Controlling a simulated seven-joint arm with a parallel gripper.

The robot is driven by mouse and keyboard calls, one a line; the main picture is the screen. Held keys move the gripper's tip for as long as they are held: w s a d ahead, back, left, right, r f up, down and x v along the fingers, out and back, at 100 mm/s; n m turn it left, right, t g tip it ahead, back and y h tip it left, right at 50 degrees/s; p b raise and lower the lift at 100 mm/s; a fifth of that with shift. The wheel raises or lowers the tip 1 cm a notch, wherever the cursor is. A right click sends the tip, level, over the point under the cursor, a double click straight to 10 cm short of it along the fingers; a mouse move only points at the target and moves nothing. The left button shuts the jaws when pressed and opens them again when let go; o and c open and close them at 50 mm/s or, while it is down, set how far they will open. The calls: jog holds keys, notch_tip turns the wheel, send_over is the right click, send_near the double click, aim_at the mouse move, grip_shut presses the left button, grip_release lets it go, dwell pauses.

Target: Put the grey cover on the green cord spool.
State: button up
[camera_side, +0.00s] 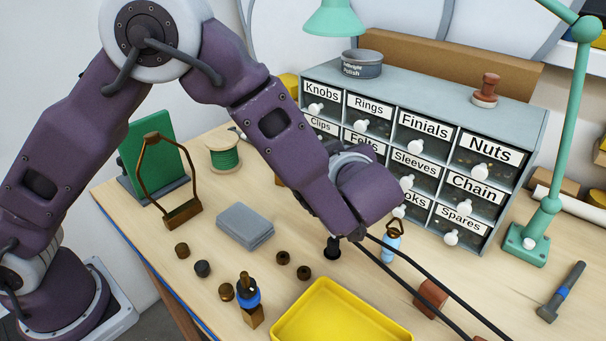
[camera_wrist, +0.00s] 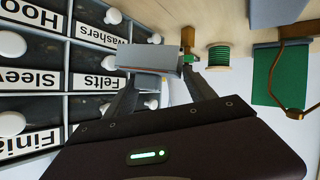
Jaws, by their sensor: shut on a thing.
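The green cord spool (camera_side: 224,154) stands upright on the bench at the back left, between the green panel and the drawer cabinet. Its pale top flange is bare. In the wrist view the spool (camera_wrist: 219,56) is to the right of my fingertips, apart from them. My gripper (camera_wrist: 157,74) is shut on a grey box-like piece (camera_wrist: 150,56), which looks to be the grey cover. It is held in the air in front of the drawers. In the side view my forearm and wrist hide the fingers and the cover.
The drawer cabinet (camera_side: 420,110) stands close beside my wrist. The green panel (camera_side: 155,155) and a brass frame (camera_side: 182,213) stand left of the spool. A folded grey stack (camera_side: 244,225), small dark knobs and a yellow tray (camera_side: 340,315) lie in front. Bare bench surrounds the spool's front.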

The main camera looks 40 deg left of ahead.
notch_tip(320, 180, up, 14)
jog(key=n+g+y, duration=0.3)
jog(key=n+g, duration=0.5)
jog(key=n, duration=0.1)
send_over(216, 142)
notch_tip(216, 142, down, 15)
jog(key=shift+f, duration=0.1)
jog(key=o, duration=1.6)
jog(key=shift+f, duration=0.15)
